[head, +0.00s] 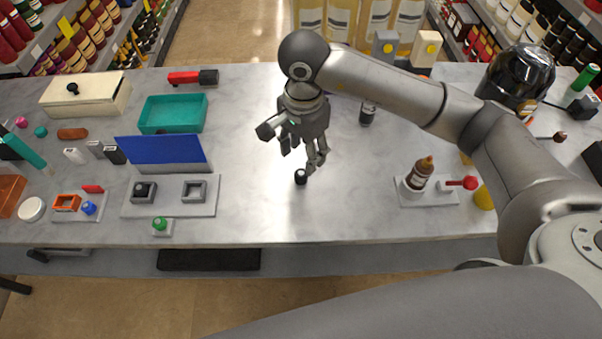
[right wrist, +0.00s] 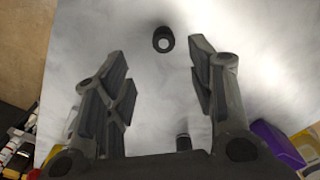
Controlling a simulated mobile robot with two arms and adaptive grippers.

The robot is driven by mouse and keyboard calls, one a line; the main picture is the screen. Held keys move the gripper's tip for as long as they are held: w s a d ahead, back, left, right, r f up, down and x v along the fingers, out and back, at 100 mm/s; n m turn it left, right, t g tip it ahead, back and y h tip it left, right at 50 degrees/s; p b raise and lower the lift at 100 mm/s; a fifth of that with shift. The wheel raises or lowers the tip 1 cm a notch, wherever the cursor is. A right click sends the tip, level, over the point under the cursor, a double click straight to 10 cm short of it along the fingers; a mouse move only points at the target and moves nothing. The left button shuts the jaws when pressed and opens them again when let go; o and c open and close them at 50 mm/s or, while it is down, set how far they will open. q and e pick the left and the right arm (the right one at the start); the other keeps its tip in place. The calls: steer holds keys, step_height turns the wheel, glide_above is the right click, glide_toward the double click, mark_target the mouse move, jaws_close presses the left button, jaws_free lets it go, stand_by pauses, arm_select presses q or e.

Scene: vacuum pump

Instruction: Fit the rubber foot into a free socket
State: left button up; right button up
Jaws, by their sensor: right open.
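The rubber foot (head: 300,177) is a small black cylinder standing on the grey table, a little in front of my right gripper (head: 303,160). In the right wrist view the foot (right wrist: 163,39) shows with a pale round centre, beyond the tips of my open, empty right gripper (right wrist: 158,75) and between their lines. A light grey plate (head: 170,210) at the left bears two square grey sockets. The left socket (head: 136,198) has a black piece in it; the right socket (head: 194,191) looks empty. My left gripper is not in view.
A blue panel (head: 162,152) stands behind the sockets, and a green button (head: 159,224) sits in front. A teal tray (head: 173,112) lies farther back. A board with a sauce bottle (head: 419,174) stands at the right. The table between plate and foot is clear.

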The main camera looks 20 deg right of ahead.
mark_target(301, 172)
steer(key=shift+f, duration=0.9)
steer(key=shift+a+f+p, duration=0.1)
steer(key=shift+f+p, duration=0.45)
steer(key=shift+f, duration=0.05)
step_height(301, 172, down, 3)
steer(key=shift+w+f+p, duration=0.15)
steer(key=shift+f+p, duration=0.05)
steer(key=shift+p, duration=0.5)
steer(key=shift+f, duration=0.45)
steer(key=c, duration=1.1)
steer(key=shift+w+r, duration=0.1)
steer(key=shift+r, duration=0.1)
jaws_close()
